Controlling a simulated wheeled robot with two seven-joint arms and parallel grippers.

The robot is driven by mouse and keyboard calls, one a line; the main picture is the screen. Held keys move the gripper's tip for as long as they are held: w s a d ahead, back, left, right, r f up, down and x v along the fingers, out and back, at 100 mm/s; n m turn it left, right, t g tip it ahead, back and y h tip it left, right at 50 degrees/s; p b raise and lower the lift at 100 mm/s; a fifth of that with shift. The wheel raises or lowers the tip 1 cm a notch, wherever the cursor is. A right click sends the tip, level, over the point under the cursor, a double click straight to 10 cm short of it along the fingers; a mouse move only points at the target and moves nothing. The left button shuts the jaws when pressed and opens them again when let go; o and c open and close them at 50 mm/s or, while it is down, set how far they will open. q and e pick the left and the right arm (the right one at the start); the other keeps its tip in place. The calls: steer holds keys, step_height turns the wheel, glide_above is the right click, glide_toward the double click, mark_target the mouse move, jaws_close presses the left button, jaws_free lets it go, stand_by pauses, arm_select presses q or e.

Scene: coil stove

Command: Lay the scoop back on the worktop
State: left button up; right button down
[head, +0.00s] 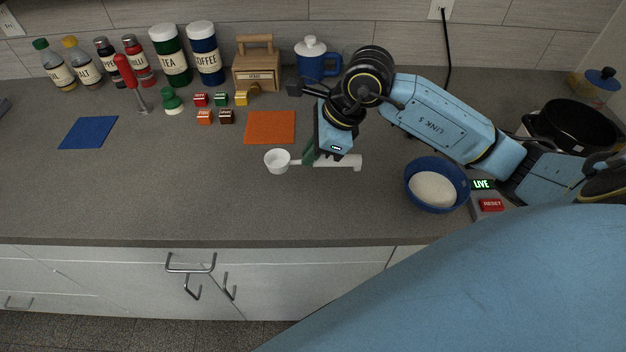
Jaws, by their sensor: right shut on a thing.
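The white scoop (277,161) shows in the head view near the middle of the worktop (150,190), its round cup to the left and its handle reaching right. My right gripper (313,156) comes down over the scoop's handle and is shut on it. Part of the handle is hidden behind the gripper. The scoop looks level and is at or just above the worktop; I cannot tell if it touches. My left gripper is not in view.
A blue bowl (412,189) of white contents stands right of the scoop, beside a box with a red reset button (491,205). An orange mat (270,127) and small blocks lie behind. A black pot (572,125) stands far right. The worktop's front left is clear.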

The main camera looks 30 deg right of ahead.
mark_target(325, 161)
step_height(325, 161, down, 8)
steer(key=shift+r, duration=0.15)
stand_by(0.3)
steer(key=c, duration=1.6)
jaws_free()
steer(key=shift+o, duration=0.2)
steer(key=v, duration=1.2)
steer(key=shift+s, duration=0.1)
